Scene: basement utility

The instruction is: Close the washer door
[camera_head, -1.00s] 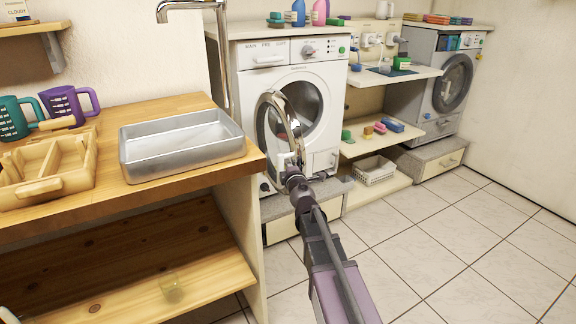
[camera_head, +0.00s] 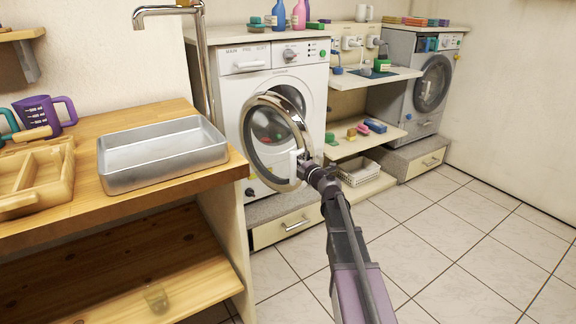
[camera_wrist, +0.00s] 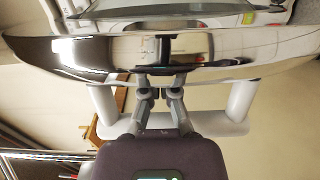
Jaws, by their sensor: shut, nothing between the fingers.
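The white washer (camera_head: 229,100) stands beyond the wooden counter. Its round door (camera_head: 246,148), with a chrome rim and clear glass, stands ajar, swung out toward me and overlapping the drum opening. The door's rim also fills the upper part of the wrist view (camera_wrist: 80,55), with its white handle (camera_wrist: 105,105) just below the rim. My gripper (camera_head: 305,170) is at the door's right edge, by the handle. In the wrist view my gripper (camera_wrist: 160,90) has its fingers together, empty, close against the rim and handle; exact contact cannot be told.
The wooden counter (camera_head: 190,185) with a metal basin (camera_head: 165,165) is left of the washer. A drawer plinth (camera_head: 290,226) lies under the washer. Shelves (camera_head: 375,140) with small items and a second, grey machine (camera_head: 422,100) stand to the right. The tiled floor (camera_head: 440,240) is clear.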

